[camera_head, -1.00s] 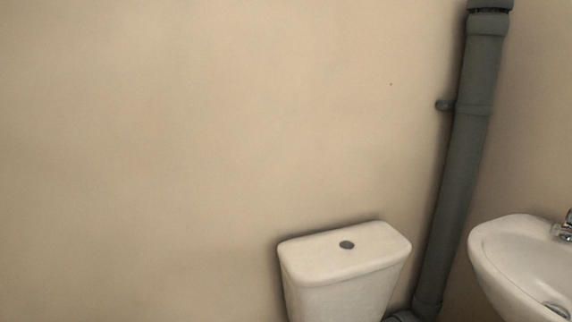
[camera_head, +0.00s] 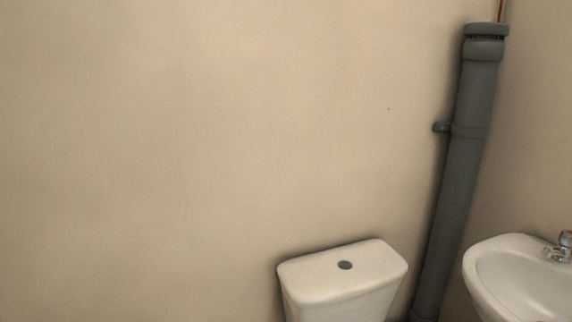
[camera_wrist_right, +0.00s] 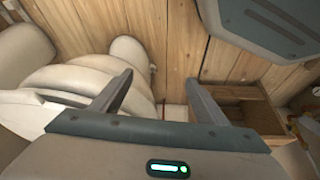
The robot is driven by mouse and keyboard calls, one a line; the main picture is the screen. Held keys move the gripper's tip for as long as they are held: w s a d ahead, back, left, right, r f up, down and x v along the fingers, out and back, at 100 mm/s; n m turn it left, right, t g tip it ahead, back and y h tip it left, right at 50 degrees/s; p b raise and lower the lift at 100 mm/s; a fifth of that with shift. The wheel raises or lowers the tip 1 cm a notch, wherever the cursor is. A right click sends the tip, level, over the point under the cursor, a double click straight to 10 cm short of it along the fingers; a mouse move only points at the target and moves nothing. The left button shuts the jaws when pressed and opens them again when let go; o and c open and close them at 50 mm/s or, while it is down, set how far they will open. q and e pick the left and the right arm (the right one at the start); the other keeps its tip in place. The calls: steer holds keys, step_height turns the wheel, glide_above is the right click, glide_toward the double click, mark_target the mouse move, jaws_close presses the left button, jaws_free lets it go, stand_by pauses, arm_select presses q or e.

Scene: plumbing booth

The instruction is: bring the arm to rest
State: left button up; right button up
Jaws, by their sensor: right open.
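My right gripper (camera_wrist_right: 159,78) shows in the right wrist view. Its two dark fingers stand apart with nothing between them. Beyond the fingers are a wooden plank surface and large pale rounded shapes, some perhaps parts of my own body. No gripper or arm of mine shows in the head view. My left gripper is in neither view.
In the head view, a white toilet cistern (camera_head: 342,276) stands against the beige wall (camera_head: 180,140). A grey drainpipe (camera_head: 466,140) rises in the corner beside a white sink (camera_head: 525,278). In the wrist view, an open wooden box (camera_wrist_right: 236,96) lies right of the fingers.

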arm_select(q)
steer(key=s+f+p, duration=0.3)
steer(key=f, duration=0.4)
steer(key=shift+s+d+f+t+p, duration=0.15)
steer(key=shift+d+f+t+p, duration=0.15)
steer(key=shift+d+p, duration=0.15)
arm_select(e)
steer(key=s+f, duration=0.3)
steer(key=f, duration=0.4)
steer(key=shift+s+a+f+t, duration=0.15)
steer(key=shift+a+f+t, duration=0.15)
steer(key=shift+a, duration=0.15)
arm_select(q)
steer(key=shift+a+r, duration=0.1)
arm_select(e)
steer(key=shift+a, duration=0.1)
